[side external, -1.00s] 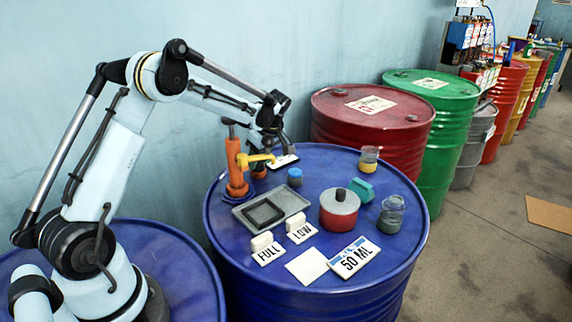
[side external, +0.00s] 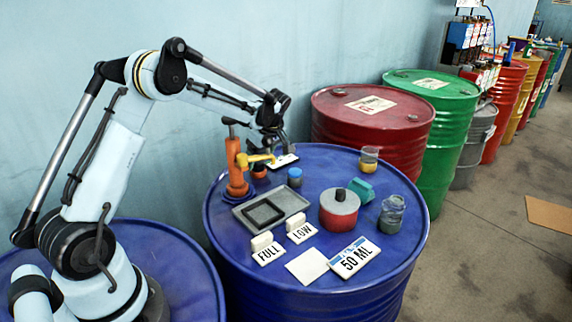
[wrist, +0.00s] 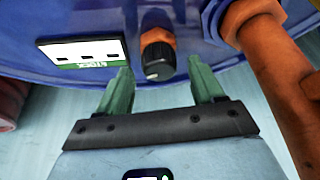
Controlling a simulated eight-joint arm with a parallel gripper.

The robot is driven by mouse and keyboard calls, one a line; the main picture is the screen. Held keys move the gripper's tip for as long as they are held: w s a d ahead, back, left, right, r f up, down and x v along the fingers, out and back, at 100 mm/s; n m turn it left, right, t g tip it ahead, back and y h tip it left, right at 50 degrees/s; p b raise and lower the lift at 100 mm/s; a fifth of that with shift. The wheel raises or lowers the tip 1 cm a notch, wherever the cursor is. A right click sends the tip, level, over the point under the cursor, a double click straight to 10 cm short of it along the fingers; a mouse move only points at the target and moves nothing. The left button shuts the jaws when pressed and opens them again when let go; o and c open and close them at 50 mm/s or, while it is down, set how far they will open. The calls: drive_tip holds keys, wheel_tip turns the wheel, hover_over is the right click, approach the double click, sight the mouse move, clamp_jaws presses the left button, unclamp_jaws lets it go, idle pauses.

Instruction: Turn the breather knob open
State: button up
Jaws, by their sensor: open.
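The breather knob (wrist: 158,62) is black with a white mark and sits in an orange collar (wrist: 155,40) on the blue drum (wrist: 190,20). In the wrist view my gripper (wrist: 162,82) is open, with one green finger on each side of the knob's near end and gaps between. The fingers do not touch it. The knob is hidden there; a bit of orange (side external: 259,172) shows below the gripper.
The pump's yellow spout (side external: 256,160) stands close to my gripper. A label plate (wrist: 84,52) lies left of the knob. A grey tray (side external: 262,212), red-grey pot (side external: 339,215), glass jars (side external: 391,215), and FULL (side external: 267,252) and LOW (side external: 301,230) signs occupy the drum top.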

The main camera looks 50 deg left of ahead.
drive_tip(key=v, duration=1.1)
drive_tip(key=shift+r, duration=0.35)
drive_tip(key=shift+w+d, duration=0.1)
drive_tip(key=shift+w, duration=0.05)
drive_tip(key=a+f+n, duration=0.1)
drive_tip(key=f, duration=0.2)
drive_tip(key=a+f+n+g, duration=0.1)
drive_tip(key=a+f+n, duration=0.1)
drive_tip(key=f, duration=0.2)
drive_tip(key=s+a+f+n, duration=0.1)
drive_tip(key=f, duration=0.3)
drive_tip(key=shift+a+f+g+h, duration=0.25)
drive_tip(key=shift+a+g+h, duration=0.05)
drive_tip(key=shift+a+g, duration=0.1)
